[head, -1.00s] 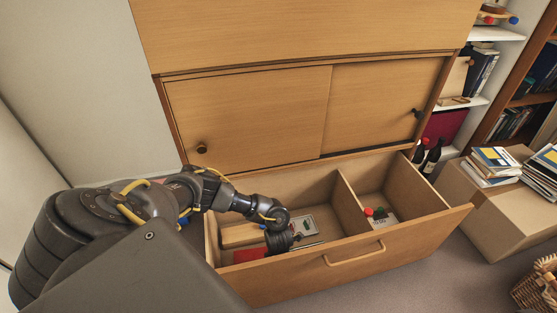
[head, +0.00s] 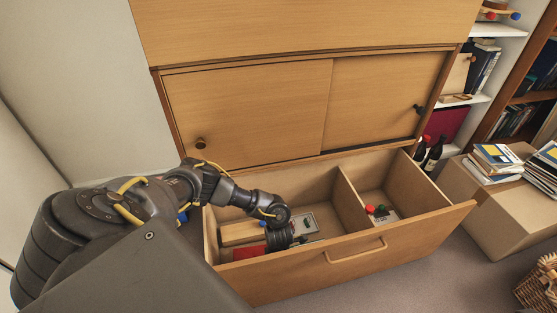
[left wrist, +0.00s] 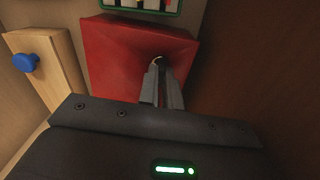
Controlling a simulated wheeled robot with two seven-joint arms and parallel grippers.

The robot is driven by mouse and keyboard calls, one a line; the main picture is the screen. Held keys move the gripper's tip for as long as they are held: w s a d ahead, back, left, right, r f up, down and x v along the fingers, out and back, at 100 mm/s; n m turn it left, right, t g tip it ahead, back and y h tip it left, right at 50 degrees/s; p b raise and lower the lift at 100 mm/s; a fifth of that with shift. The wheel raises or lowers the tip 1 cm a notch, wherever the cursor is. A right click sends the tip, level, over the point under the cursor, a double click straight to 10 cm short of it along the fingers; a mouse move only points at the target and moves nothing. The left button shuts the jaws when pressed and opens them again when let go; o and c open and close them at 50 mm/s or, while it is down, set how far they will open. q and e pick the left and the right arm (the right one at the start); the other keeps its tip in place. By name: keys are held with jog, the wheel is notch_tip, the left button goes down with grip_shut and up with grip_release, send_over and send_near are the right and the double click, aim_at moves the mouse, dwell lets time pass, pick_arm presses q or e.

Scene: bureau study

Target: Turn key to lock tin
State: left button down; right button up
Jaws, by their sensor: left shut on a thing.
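The red tin (head: 249,253) lies in the left compartment of the open drawer, near its front wall, partly covered by my left wrist. In the left wrist view the tin (left wrist: 125,50) fills the upper middle. My left gripper (left wrist: 162,68) is shut at the tin's right part, with its fingers close together. A small pale metal piece, seemingly the key (left wrist: 158,60), shows at the fingertips. The rest of it and any keyhole are hidden by the fingers. In the head view the fingertips are hidden behind my wrist. My right gripper is not in view.
A wooden block (head: 240,232) with a blue knob (left wrist: 26,63) lies beside the tin. A green-edged tray (left wrist: 172,8) lies beyond it. A divider (head: 351,205) separates the right compartment, which holds red and green knobbed items (head: 376,210). The drawer front (head: 345,262) stands close to my wrist.

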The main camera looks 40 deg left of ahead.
pick_arm(q)
jog(key=shift+m+b, duration=1)
jog(key=shift+m, duration=0.4)
jog(key=c, duration=2)
grip_release()
jog(key=shift+c, duration=0.2)
jog(key=o, duration=0.4)
jog(key=shift+o, duration=0.4)
jog(key=o, duration=0.5)
